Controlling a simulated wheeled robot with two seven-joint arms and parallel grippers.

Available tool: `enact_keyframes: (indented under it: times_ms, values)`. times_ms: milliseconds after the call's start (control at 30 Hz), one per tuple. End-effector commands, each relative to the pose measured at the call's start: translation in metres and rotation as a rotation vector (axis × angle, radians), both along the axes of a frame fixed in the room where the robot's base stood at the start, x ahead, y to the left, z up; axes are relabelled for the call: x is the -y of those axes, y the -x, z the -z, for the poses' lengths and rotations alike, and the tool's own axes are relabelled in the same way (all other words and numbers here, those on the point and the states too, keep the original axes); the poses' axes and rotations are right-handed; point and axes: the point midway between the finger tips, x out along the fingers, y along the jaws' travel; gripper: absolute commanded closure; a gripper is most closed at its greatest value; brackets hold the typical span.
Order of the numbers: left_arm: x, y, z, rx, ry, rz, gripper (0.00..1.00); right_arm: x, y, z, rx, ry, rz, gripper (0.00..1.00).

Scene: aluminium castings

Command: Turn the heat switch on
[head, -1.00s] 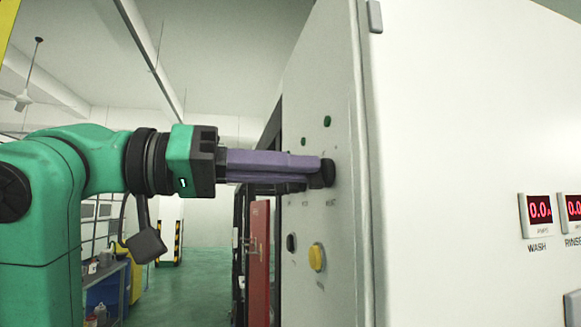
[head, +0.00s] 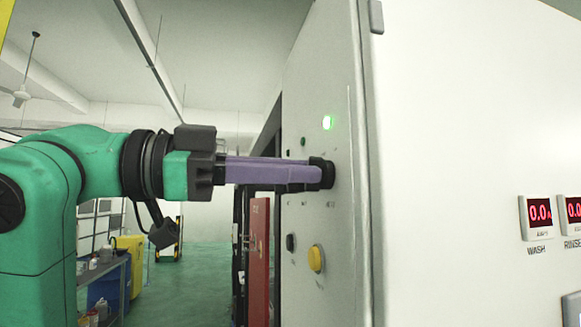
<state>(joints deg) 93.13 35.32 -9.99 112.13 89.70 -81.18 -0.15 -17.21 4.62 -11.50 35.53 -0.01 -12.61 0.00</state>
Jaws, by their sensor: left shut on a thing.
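The heat switch (head: 328,172) is a black rotary knob on the narrow side panel of a white cabinet (head: 335,240). My left gripper (head: 318,173) comes in level from the left, and its purple fingers are shut on the knob. The fingertips cover part of it. The green lamp (head: 327,122) above the knob is lit bright. The panel's printed labels are too small to read. My right gripper is not in view.
A smaller dark green lamp (head: 303,141), a black knob (head: 291,242) and a yellow button (head: 316,258) share the panel. Red displays (head: 540,210) are on the cabinet's front at right. A red panel (head: 259,262) stands behind. A shelf with containers (head: 103,280) is at lower left.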

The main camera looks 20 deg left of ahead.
Motion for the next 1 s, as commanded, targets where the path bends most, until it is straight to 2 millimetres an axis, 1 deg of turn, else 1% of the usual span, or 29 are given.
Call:
enact_keyframes:
  times_ms: [300, 733, 767, 800, 833, 1000]
  values:
    - [0.0001, 0.0005, 0.0, 0.084, -0.052, 0.0, 1.0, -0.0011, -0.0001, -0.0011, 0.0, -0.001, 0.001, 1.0]
    - [0.0001, 0.0006, 0.0, 0.093, -0.058, 0.0, 1.0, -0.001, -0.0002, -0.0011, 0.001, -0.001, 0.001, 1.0]
    - [0.0001, 0.0006, -0.0001, 0.093, -0.058, 0.0, 0.83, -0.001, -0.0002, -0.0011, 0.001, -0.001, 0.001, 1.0]
    - [0.0001, 0.0006, -0.0001, 0.093, -0.058, 0.0, 0.67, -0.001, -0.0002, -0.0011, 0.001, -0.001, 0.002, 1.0]
    - [0.0001, 0.0006, 0.0, 0.093, -0.058, 0.0, 0.56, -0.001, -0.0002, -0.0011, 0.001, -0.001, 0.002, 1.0]
    - [0.0002, 0.0005, 0.0, 0.093, -0.058, 0.0, 0.56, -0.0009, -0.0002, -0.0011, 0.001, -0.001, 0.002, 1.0]
